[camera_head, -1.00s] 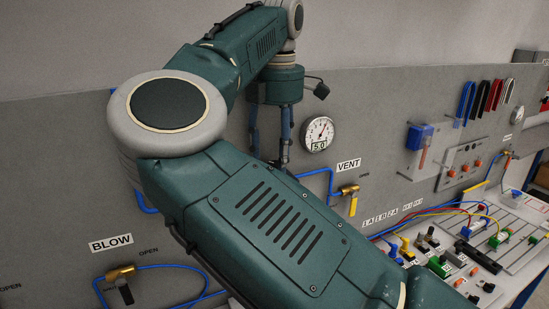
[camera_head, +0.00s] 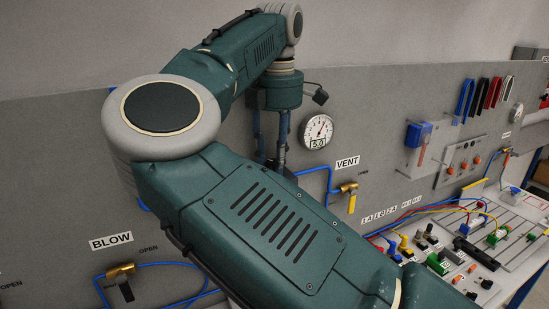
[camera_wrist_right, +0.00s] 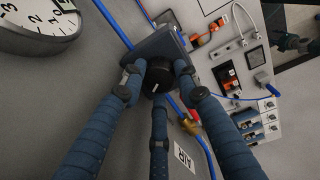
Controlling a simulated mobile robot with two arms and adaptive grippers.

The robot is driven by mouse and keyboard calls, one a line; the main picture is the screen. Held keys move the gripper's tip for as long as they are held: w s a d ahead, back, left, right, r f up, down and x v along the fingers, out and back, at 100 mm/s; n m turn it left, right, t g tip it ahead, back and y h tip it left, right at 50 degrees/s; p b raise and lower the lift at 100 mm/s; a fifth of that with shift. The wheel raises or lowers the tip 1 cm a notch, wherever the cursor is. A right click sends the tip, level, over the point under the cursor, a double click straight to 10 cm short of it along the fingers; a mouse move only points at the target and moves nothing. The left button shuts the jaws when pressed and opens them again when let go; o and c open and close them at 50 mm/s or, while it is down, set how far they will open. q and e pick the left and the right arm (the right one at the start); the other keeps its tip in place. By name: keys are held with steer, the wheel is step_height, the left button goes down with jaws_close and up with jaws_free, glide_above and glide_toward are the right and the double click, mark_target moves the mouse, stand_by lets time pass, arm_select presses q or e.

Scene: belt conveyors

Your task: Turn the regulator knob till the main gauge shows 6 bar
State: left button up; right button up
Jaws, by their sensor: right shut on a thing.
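The main gauge (camera_head: 317,131) is a round white dial on the grey panel, with a small display that appears to read 5.0. Part of a white dial (camera_wrist_right: 38,22) shows in the top left of the right wrist view. The regulator knob (camera_wrist_right: 156,81) is black with a white mark and sits between the blue fingers of my right gripper (camera_wrist_right: 158,76), which is shut on it. In the head view my right gripper (camera_head: 272,160) is left of and below the gauge, and its arm hides the knob. My left gripper is not in view.
A yellow-handled valve (camera_head: 350,195) is under the VENT label, and another valve (camera_head: 121,275) is under BLOW. Blue air hoses (camera_head: 318,171) run along the panel. A bench (camera_head: 500,260) with coloured parts stands at the right. My right arm crosses the middle of the view.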

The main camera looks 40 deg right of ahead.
steer(key=shift+m, duration=0.4)
steer(key=shift+m+p, duration=0.5)
steer(key=shift+m, duration=0.7)
steer(key=shift+m+p, duration=0.35)
steer(key=shift+m, duration=1.15)
steer(key=o, duration=1.2)
steer(key=shift+w, duration=0.1)
steer(key=shift+c, duration=0.2)
